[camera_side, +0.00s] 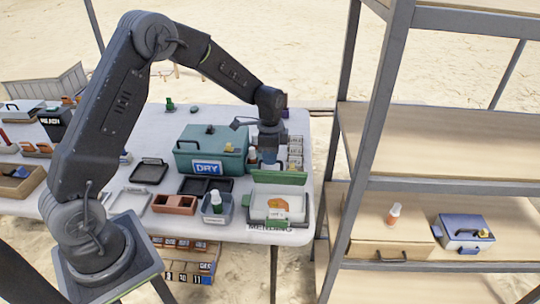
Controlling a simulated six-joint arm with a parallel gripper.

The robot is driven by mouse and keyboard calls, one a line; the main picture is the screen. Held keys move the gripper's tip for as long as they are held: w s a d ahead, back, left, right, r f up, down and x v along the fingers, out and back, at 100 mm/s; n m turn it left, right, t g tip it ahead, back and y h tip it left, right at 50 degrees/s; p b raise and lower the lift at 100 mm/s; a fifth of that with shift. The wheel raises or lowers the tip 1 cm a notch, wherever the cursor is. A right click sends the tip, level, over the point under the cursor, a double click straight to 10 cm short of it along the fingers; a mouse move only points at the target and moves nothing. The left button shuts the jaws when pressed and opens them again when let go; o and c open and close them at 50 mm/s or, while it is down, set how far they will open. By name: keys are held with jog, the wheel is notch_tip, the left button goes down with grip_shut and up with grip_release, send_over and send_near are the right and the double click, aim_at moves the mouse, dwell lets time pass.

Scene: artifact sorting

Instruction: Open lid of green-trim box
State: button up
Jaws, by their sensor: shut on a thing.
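The green-trim box (257,214) stands at the front right of the table. Its green lid (279,178) is tilted up along the back edge, so the pale inside shows, with an orange piece (279,203) and a white label in it. My gripper (268,160) points down just behind the raised lid, at its upper edge, and is shut on the lid. The fingertips are small and partly hidden by the lid, so the exact contact is not clear.
A teal box marked DRY (208,167) stands close behind and left. A shelf rack (455,185) stands at the right.

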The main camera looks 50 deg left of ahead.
jog(key=shift+w, duration=0.1)
jog(key=shift+w+a+f+g+h, duration=0.25)
jog(key=shift+w+a+g+h, duration=0.1)
jog(key=shift+w+a, duration=0.5)
jog(key=shift+w+a+f+g+h, duration=0.2)
jog(key=shift+w+a+g+h, duration=0.1)
jog(key=shift+w+a, duration=0.6)
jog(key=shift+w+a+f+g+h, duration=0.25)
jog(key=shift+w+a+g+h, duration=0.1)
jog(key=shift+w+a, duration=0.5)
jog(key=o, duration=0.6)
jog(key=shift+r, duration=0.1)
jog(key=v, duration=1.3)
jog(key=shift+r, duration=0.3)
